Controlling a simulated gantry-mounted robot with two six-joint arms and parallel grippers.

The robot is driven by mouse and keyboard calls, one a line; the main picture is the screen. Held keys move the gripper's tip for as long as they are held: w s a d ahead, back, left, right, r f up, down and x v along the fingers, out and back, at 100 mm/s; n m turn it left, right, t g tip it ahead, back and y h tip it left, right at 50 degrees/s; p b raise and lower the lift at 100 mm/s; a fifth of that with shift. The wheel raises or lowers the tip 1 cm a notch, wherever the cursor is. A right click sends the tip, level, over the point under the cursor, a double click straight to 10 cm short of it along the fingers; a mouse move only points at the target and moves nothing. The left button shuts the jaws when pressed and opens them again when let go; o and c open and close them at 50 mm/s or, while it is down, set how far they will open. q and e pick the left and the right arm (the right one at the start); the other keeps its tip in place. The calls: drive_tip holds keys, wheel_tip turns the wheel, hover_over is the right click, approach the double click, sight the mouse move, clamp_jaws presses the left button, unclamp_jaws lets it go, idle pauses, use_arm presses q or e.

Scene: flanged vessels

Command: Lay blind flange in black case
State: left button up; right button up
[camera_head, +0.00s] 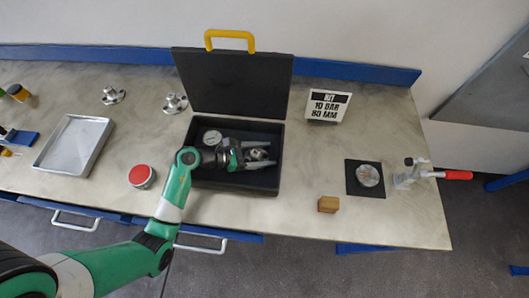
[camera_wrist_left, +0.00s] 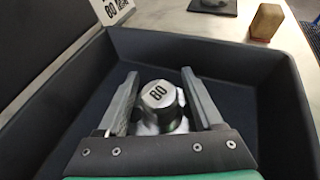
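The black case (camera_head: 240,186) stands open on the bench with its lid up and a yellow handle on top. The flange's underside is hidden. My right gripper is not in view.
A white dial (camera_head: 212,137) is also in the case. Two silver flanged parts (camera_head: 112,95) (camera_head: 174,103), a metal tray (camera_head: 60,160) and a red-topped round thing (camera_head: 141,175) are left.

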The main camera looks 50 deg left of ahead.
use_arm(q)
drive_tip(key=shift+r, duration=0.15)
drive_tip(key=shift+s+a+r, duration=0.1)
drive_tip(key=shift+s+r, duration=0.05)
drive_tip(key=shift+r, duration=0.05)
drive_tip(key=p+v, duration=0.3)
drive_tip(key=v, duration=0.7)
drive_tip(key=shift+s+a, duration=0.2)
drive_tip(key=shift+s, duration=0.05)
drive_tip(key=shift+s+a+r, duration=0.15)
drive_tip(key=shift+s+r, duration=0.05)
drive_tip(key=shift+s, duration=0.25)
